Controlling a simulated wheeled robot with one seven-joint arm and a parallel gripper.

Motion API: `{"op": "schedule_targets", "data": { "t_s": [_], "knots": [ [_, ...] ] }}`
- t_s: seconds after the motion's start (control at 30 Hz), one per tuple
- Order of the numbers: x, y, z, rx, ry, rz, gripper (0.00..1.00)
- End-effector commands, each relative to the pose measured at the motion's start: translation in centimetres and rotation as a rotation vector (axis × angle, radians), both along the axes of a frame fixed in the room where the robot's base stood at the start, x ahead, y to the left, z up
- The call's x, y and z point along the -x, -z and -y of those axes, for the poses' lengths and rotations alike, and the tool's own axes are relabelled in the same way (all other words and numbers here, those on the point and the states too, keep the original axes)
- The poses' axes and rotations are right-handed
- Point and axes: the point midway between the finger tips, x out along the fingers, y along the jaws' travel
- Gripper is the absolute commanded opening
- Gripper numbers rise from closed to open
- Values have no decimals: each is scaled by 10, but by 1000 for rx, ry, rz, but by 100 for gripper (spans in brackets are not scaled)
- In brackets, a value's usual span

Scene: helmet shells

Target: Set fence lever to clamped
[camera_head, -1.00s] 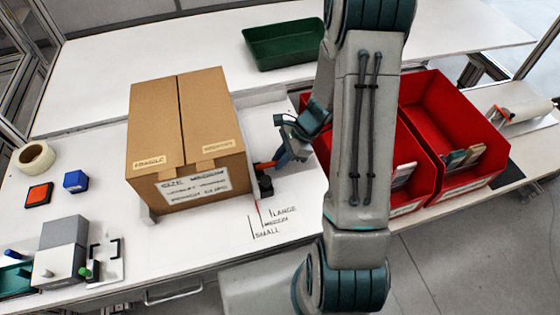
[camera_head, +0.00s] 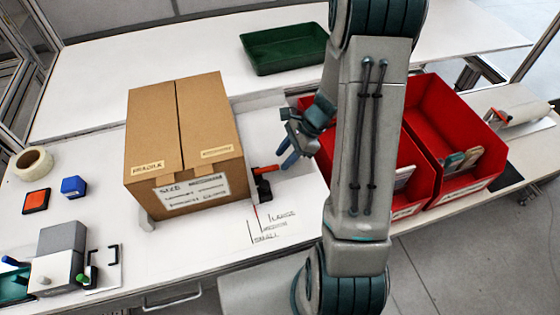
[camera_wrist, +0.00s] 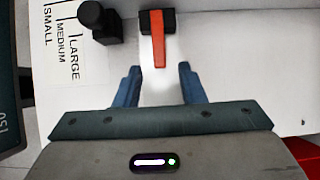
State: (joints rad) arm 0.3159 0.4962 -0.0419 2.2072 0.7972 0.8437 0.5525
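The fence lever (camera_head: 266,169) is a red handle on a black base, just right of the cardboard box (camera_head: 184,135). In the wrist view the red lever (camera_wrist: 158,48) points from its black base toward my gripper, nearly in line with the gap between the fingers. My gripper (camera_head: 298,152) is to the right of the lever, apart from it. In the wrist view my gripper (camera_wrist: 158,72) is open, with its two blue fingers spread and nothing between them. A black knob (camera_wrist: 100,22) stands beside the lever base.
Printed size marks (camera_head: 270,227) reading large, medium and small lie in front of the lever. Red bins (camera_head: 450,140) stand right, partly behind my arm. A green tray (camera_head: 284,48) is at the back. A grey block fixture (camera_head: 62,250) sits front left.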

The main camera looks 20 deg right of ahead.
Motion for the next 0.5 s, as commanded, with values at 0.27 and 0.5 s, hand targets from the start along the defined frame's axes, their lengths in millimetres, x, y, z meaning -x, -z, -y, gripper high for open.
{"op": "schedule_targets", "data": {
  "t_s": [0.27,0.5],
  "knots": [
    [-1,-54,36,3,1,4,36],
    [0,-80,53,1,1,1,36]
  ]
}}
